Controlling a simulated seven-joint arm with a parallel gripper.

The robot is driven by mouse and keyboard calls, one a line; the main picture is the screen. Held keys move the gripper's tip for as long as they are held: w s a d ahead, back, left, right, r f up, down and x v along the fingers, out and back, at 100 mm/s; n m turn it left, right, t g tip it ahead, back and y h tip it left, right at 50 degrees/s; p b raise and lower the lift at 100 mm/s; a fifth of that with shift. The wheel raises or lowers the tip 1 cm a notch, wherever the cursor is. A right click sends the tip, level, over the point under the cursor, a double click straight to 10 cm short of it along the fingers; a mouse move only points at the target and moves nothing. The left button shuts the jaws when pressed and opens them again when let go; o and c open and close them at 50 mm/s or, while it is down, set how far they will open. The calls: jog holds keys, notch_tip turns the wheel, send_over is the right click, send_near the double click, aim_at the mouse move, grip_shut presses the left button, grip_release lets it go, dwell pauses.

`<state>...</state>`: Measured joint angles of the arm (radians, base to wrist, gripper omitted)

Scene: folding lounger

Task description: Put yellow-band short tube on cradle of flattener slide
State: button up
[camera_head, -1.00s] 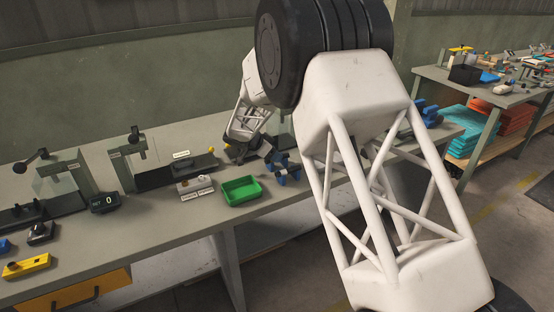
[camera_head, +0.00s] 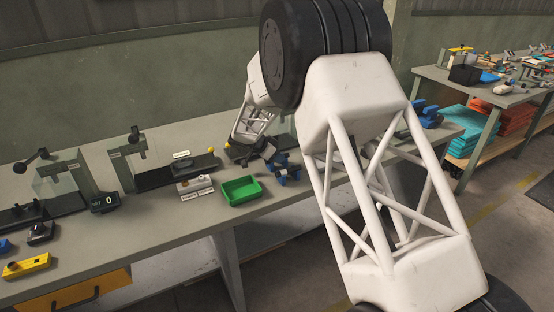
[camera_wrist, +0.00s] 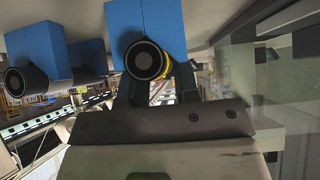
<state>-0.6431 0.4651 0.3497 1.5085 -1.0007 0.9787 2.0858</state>
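In the wrist view, the yellow-band short tube (camera_wrist: 145,60) is dark with a pale end ring and a yellow band on its right side. It lies against a blue holder (camera_wrist: 150,20). My gripper (camera_wrist: 160,88) has its two dark fingers apart, just below the tube; the tube overlaps the left finger, and I see no clear grip. In the head view, my gripper (camera_head: 262,152) is beside the blue holders (camera_head: 287,172). A dark slide with a yellow knob (camera_head: 185,173) lies to the left; I cannot make out its cradle or confirm it is the flattener's.
A second tube (camera_wrist: 27,80) rests by another blue holder at the wrist view's left. In the head view, a green tray (camera_head: 241,190) stands at the bench front, near a small grey block (camera_head: 195,186).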

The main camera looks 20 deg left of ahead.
grip_shut()
jog(key=shift+r, duration=0.75)
notch_tip(320, 180, up, 2)
jog(key=s+d, duration=0.4)
jog(key=s, duration=0.3)
jog(key=s+d+r, duration=0.1)
jog(key=s+d, duration=0.2)
jog(key=s, duration=0.4)
jog(key=shift+d+r, duration=0.25)
jog(key=shift+d, duration=0.15)
